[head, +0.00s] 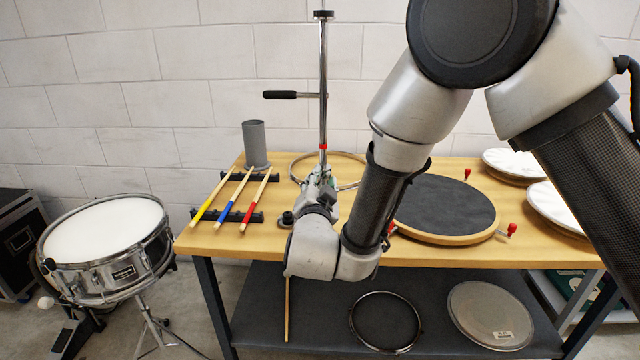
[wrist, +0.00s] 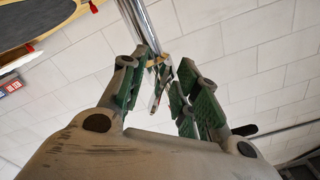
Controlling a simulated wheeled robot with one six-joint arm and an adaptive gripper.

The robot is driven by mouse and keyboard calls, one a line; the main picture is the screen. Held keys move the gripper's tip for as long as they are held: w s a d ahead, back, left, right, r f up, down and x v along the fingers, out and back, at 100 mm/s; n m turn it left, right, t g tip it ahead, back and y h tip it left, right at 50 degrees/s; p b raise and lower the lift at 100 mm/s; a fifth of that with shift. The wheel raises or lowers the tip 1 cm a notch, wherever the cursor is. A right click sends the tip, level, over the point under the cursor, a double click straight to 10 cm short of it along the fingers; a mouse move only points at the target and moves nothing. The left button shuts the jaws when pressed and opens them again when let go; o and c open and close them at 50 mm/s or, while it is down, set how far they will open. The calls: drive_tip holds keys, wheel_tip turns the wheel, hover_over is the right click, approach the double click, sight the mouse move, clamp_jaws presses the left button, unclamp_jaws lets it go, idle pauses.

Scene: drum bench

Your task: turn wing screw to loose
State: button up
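A chrome stand pole (head: 323,90) rises from the bench, with a red ring (head: 323,146) low on it and a black-gripped side bar (head: 280,95). My gripper (head: 322,180) is at the pole just below the ring. In the wrist view my gripper (wrist: 160,88) has its green-padded fingers apart, either side of a small metal piece (wrist: 157,82) near the pole (wrist: 142,25). This may be the wing screw; its outline is unclear and I cannot tell whether a pad touches it. In the head view my gripper and wrist hide that spot.
On the wooden bench (head: 420,254) are drumsticks (head: 232,205) on racks, a grey cup (head: 256,147), a metal hoop (head: 345,155) and a dark round pad (head: 445,208). White drumheads (head: 515,162) lie at right. A snare drum (head: 106,235) stands left of the bench.

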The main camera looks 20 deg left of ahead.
drive_tip(key=v, duration=1.2)
